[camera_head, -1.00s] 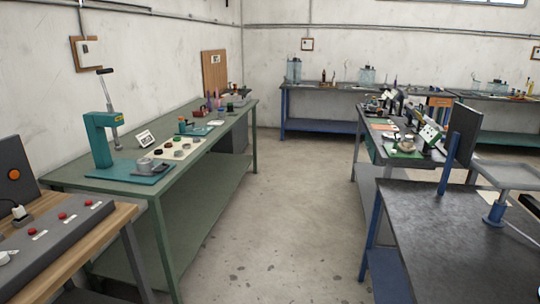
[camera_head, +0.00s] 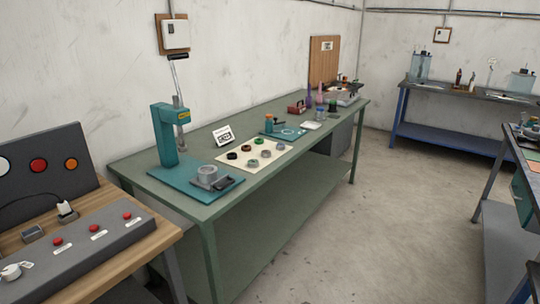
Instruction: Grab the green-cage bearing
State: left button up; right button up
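A cream mat (camera_head: 231,167) lies on the green workbench (camera_head: 285,170) with several small ring-shaped bearings on it. One ring with green on it (camera_head: 266,153) sits near the middle of the mat and looks like the green-cage bearing. Dark rings (camera_head: 232,155) lie along the mat's far side, and grey rings (camera_head: 253,163) lie nearer. The rings are small, so cage details are hard to tell. Neither of my grippers is in view.
A small sign (camera_head: 223,136) stands behind the mat. A wooden control desk (camera_head: 140,249) is at the near left. The floor (camera_head: 380,220) right of the bench is clear.

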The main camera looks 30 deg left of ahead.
aim_at(252, 163)
jog(key=i+u, duration=0.2)
jog(key=i, duration=0.2)
jog(key=i+l+u, duration=0.2)
jog(key=i, duration=0.2)
jog(key=i+l+u, duration=0.15)
jog(key=i, duration=0.25)
jog(key=i+l+u, duration=0.15)
jog(key=i+u, duration=0.15)
jog(key=u, duration=0.15)
jog(key=i+l+u, duration=0.25)
jog(key=u, duration=0.2)
jog(key=i+l+u, duration=0.2)
jog(key=l+u, duration=0.25)
jog(key=i+l+u, duration=0.2)
jog(key=l+u, duration=0.25)
jog(key=j, duration=0.1)
